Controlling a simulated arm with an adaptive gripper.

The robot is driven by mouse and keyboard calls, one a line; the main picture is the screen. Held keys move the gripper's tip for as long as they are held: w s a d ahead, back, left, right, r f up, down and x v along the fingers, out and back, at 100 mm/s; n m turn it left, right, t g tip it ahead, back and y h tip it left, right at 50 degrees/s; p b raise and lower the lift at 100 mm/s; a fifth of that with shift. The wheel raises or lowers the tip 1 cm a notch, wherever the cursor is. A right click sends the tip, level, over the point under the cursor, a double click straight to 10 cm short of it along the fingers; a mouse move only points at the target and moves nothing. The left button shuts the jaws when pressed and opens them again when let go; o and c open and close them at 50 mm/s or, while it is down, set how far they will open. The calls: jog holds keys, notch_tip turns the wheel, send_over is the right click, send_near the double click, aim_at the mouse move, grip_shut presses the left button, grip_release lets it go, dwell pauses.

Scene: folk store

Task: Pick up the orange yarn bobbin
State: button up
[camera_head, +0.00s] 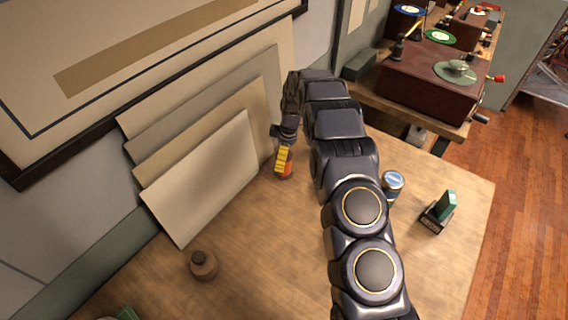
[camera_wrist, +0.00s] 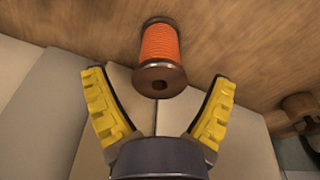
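The orange yarn bobbin (camera_wrist: 159,46) has brown end flanges and shows in the wrist view just beyond my gripper (camera_wrist: 160,97). My gripper's two yellow-padded fingers are spread apart, one on each side below the bobbin's near end. Nothing is between the pads except the near flange close to their tips. In the head view the bobbin (camera_head: 285,171) is a small orange patch on the wooden table (camera_head: 270,225), partly hidden by the yellow finger of my gripper (camera_head: 283,160). I cannot tell whether the fingers touch it.
Several pale boards (camera_head: 205,180) lean on the wall left of my gripper. A blue-and-white can (camera_head: 392,183) and a dark holder with a green item (camera_head: 438,213) stand right of my arm. A record player (camera_head: 435,85) is at back right.

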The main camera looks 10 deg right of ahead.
jog(key=c, duration=1.1)
